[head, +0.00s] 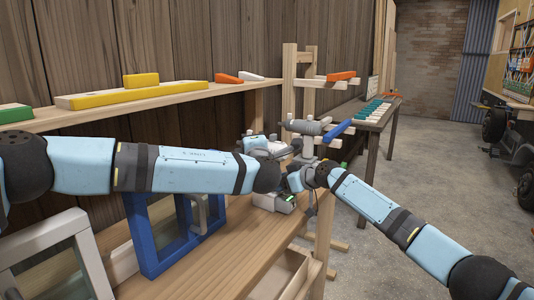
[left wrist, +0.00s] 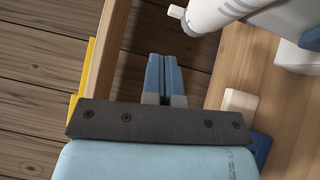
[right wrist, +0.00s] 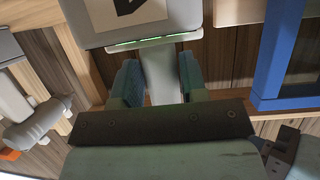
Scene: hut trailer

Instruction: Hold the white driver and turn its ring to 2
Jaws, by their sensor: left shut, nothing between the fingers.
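The white driver shows its pale round nose and tip at the top of the left wrist view (left wrist: 212,12). In the right wrist view its pale handle (right wrist: 160,78) stands between the fingers of my right gripper (right wrist: 160,85), below a base with a green lit strip. The base (head: 280,203) shows low in the head view, over the bench. The ring's numbers cannot be read.
A blue frame (head: 147,245) and a grey frame (head: 92,262) stand on the wooden bench (head: 225,268). A shelf behind holds a yellow bar (head: 130,94) and colored blocks. A wooden rack post (head: 289,82) with tools rises behind my grippers. Open floor lies to the right.

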